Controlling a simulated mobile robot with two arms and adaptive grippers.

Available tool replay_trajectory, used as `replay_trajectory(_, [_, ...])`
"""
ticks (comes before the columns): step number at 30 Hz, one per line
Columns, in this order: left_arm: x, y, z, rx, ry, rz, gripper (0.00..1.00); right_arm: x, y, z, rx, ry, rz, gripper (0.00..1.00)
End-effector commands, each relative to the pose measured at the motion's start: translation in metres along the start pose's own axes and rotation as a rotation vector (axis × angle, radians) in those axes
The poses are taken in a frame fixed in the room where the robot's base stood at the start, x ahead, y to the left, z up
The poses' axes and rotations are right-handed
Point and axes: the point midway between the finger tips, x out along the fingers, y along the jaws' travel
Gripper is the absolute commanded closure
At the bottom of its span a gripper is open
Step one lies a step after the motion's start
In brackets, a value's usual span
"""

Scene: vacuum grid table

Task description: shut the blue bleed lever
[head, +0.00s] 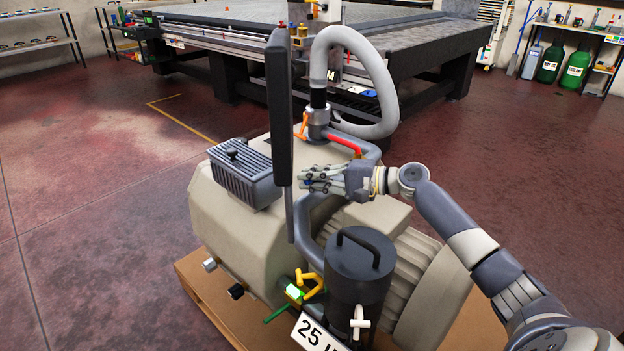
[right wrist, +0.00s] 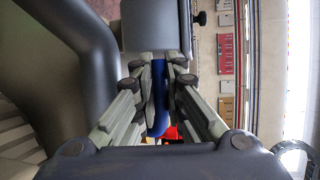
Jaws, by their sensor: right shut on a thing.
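The blue bleed lever (right wrist: 159,95) shows in the right wrist view as a long blue handle between my right gripper's fingers. My right gripper (right wrist: 160,80) is shut on it, with fingers on both sides. In the head view my right gripper (head: 308,179) is over the top of the beige pump (head: 238,232), its fingers pointing left. There the lever is mostly hidden by the fingers, so its angle is hard to tell. My left gripper is not in view.
A red lever (head: 342,143) and an orange lever (head: 304,126) sit by the grey hose (head: 378,75). A dark upright panel (head: 280,110) stands just left of my fingers. A dark canister (head: 357,268) and yellow handle (head: 312,283) are nearer. The floor left is clear.

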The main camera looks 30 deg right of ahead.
Motion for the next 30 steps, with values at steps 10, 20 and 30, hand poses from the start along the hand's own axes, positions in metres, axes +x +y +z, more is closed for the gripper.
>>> replay_trajectory(10, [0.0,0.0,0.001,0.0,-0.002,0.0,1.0,0.0,0.001,0.001,0.0,-0.001,0.001,0.69])
replay_trajectory(20, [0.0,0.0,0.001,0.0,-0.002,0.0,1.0,-0.014,0.001,0.0,0.001,0.0,0.001,0.69])
replay_trajectory(30, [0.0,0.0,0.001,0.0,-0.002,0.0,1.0,-0.077,0.002,0.0,0.001,0.0,0.004,0.69])
